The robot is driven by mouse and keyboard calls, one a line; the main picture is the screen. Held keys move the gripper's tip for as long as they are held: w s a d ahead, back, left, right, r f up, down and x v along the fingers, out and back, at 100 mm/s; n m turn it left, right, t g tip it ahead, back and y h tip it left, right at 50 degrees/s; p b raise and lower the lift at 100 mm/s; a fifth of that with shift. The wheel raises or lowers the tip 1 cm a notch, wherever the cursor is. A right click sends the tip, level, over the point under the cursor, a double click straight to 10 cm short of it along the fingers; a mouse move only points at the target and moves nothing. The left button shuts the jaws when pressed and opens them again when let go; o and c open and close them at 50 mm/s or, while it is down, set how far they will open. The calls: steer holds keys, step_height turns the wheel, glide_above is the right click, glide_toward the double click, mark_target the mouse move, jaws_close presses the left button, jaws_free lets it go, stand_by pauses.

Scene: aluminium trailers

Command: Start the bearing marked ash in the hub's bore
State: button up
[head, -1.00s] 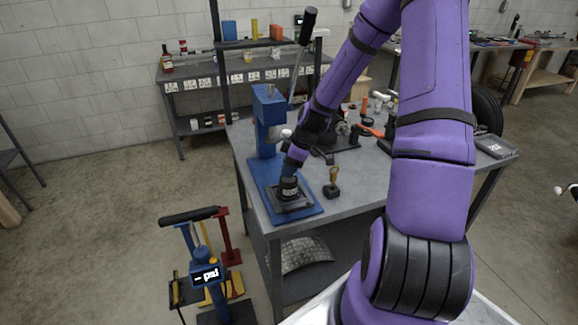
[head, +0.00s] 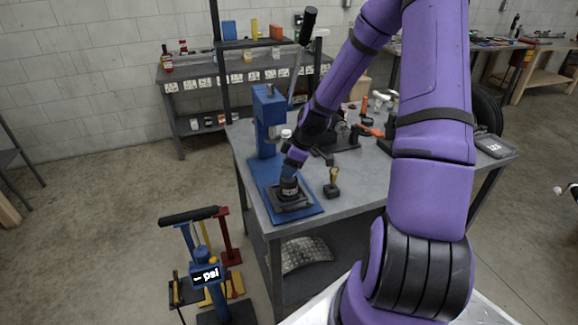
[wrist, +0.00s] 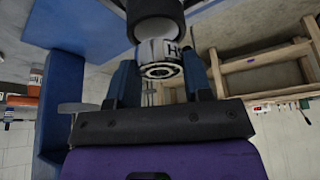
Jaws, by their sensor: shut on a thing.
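The hub (head: 289,190) is a dark, round part standing on a dark plate on the blue press base. My gripper (head: 290,170) is directly above it in the head view. In the wrist view my gripper (wrist: 159,78) is shut on a small pale metal bearing (wrist: 160,56), held between its two fingers. A dark letter like an H shows on its side; the rest of the mark is cut off. The hub also shows in the wrist view (wrist: 182,12) as a dark ring around a grey part, close against the bearing. I cannot tell whether the bearing is inside the bore.
The blue press (head: 267,115) with its long lever (head: 302,55) rises just behind and left of my gripper. A small brass-topped part (head: 333,180) stands right of the base. Tools crowd the back of the grey table (head: 375,185). Its front right is clear.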

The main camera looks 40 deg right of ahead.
steer(key=shift+f, duration=0.9)
steer(key=o, duration=1)
steer(key=shift+o, duration=0.2)
steer(key=v, duration=1)
steer(key=shift+r, duration=0.35)
steer(key=shift+d, duration=0.1)
steer(key=shift+s, duration=0.1)
